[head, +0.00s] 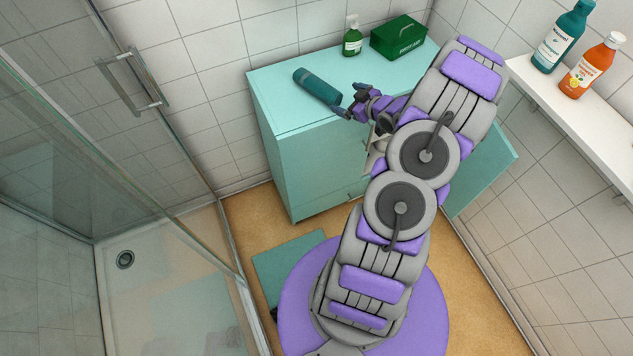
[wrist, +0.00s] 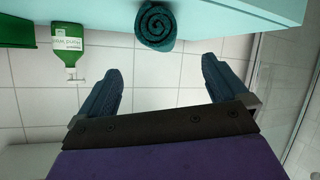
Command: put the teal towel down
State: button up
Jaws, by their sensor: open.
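The teal towel (head: 318,86) is a rolled cylinder lying on the top of the teal cabinet (head: 285,115). In the wrist view, which is upside down, its spiral end (wrist: 155,25) faces me and rests on the cabinet top. My gripper (head: 348,101) is just off the towel's right end in the head view. In the wrist view the two fingers (wrist: 163,70) are spread wide and empty, with the towel end beyond them and a visible gap between.
A green pump bottle (head: 352,38) and a green box (head: 398,37) stand at the back of the cabinet top. A cabinet door (head: 482,172) hangs open on the right. A glass shower screen (head: 150,150) is left. A shelf (head: 575,115) holds teal and orange bottles.

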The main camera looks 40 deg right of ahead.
jog(key=w+a+r+g+h, duration=0.25)
jog(key=a+r+g, duration=0.3)
jog(key=r, duration=0.35)
jog(key=s+a+r+m+g, duration=0.25)
jog(key=s+a+r, duration=0.4)
jog(key=a, duration=0.35)
jog(key=s+a+r+g+y, duration=0.1)
jog(key=s+a+r+g, duration=0.2)
jog(key=s+a, duration=0.8)
jog(key=s+a+r+g+y, duration=0.1)
jog(key=s+a+r+g, duration=0.2)
jog(key=s+a, duration=0.9)
jog(key=s+r+m, duration=0.1)
jog(key=s, duration=0.4)
jog(key=shift+a+r+g, duration=0.15)
jog(key=shift+r+g, duration=0.05)
jog(key=shift+g, duration=0.2)
jog(key=shift+w, duration=0.1)
jog(key=shift+c, duration=0.2)
